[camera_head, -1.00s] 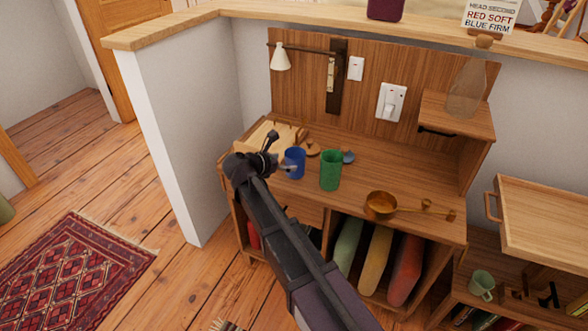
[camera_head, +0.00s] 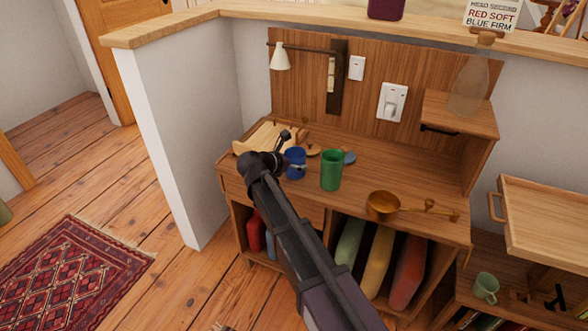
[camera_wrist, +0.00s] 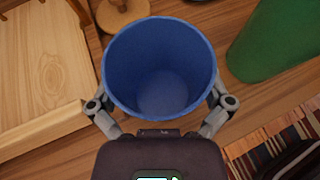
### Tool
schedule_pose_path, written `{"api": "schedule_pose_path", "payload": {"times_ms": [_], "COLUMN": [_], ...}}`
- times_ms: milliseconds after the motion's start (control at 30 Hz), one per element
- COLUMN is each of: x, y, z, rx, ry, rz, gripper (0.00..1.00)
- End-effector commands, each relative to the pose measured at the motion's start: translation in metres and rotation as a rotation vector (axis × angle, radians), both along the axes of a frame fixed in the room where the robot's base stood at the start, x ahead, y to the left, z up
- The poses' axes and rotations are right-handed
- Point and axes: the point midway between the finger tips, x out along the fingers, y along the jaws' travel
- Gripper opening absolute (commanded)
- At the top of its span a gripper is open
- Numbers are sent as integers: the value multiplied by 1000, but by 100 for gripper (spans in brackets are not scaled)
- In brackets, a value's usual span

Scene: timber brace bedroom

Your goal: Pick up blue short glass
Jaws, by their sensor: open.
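The blue short glass (camera_head: 294,163) stands upright on the wooden desk, left of a taller green cup (camera_head: 331,170). In the wrist view the blue glass (camera_wrist: 160,68) fills the middle, and I look down into its empty inside. My gripper (camera_head: 290,158) is at the blue glass in the head view. In the wrist view the open fingers of my gripper (camera_wrist: 160,104) lie on the left and right sides of the glass. Whether they touch it I cannot tell. The fingertips are partly hidden behind the glass.
The green cup (camera_wrist: 275,40) is close on the right in the wrist view. A wooden tray (camera_wrist: 45,65) lies close on the left. A brass pan (camera_head: 383,204) sits further right on the desk (camera_head: 360,190). A wall lamp (camera_head: 280,57) hangs behind.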

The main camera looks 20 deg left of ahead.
Motion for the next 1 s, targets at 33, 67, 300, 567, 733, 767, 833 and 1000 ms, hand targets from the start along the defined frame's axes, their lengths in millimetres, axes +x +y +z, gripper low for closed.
{"api": "schedule_pose_path", "payload": {"times_ms": [33,67,300,567,733,767,833,1000], "x": [1,1,1,1,0,0,1,0], "y": [0,0,0,0,0,0,0,0], "z": [-1,-1,0,0,0,0,0,0], "rx": [0,0,0,0,0,0,0,-1], "ry": [0,0,0,0,0,0,0,0], "rz": [0,0,0,0,0,0,0,0], "gripper": [100,100,100,97,46,38,33,33]}}
